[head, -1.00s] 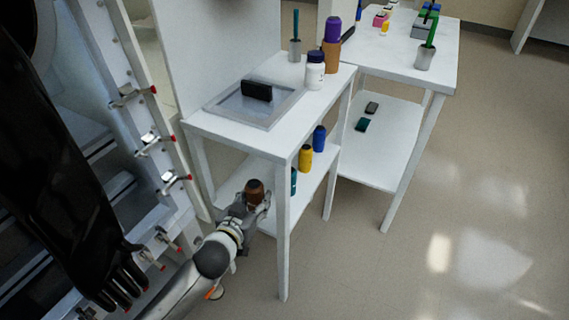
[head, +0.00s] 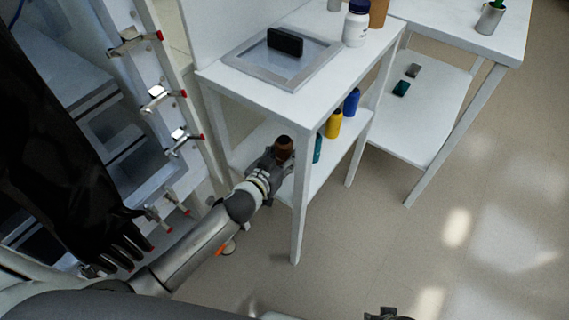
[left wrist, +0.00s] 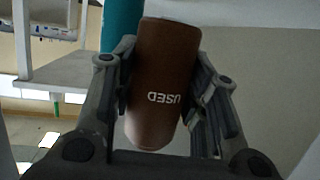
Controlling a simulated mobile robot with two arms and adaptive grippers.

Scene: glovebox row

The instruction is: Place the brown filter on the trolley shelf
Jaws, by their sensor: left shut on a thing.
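The brown filter (head: 284,145) is a small dark-topped cylinder between the fingers of my left gripper (head: 282,152). The left wrist view shows the filter (left wrist: 163,85) tilted slightly, with the word USED on it and a finger on each side. My left gripper is shut on it. In the head view they appear at the open side of the near white trolley (head: 303,205), over its lower shelf (head: 322,168). I cannot tell whether the filter touches the shelf. A dark piece at the bottom edge may be my right gripper (head: 386,314); its jaws cannot be made out.
A teal bottle (head: 317,149), yellow bottle (head: 333,124) and blue bottle (head: 351,102) stand in a row on the lower shelf. The trolley's front leg (head: 299,215) is close to my left gripper. A framed tray (head: 240,62) with a black block lies on top.

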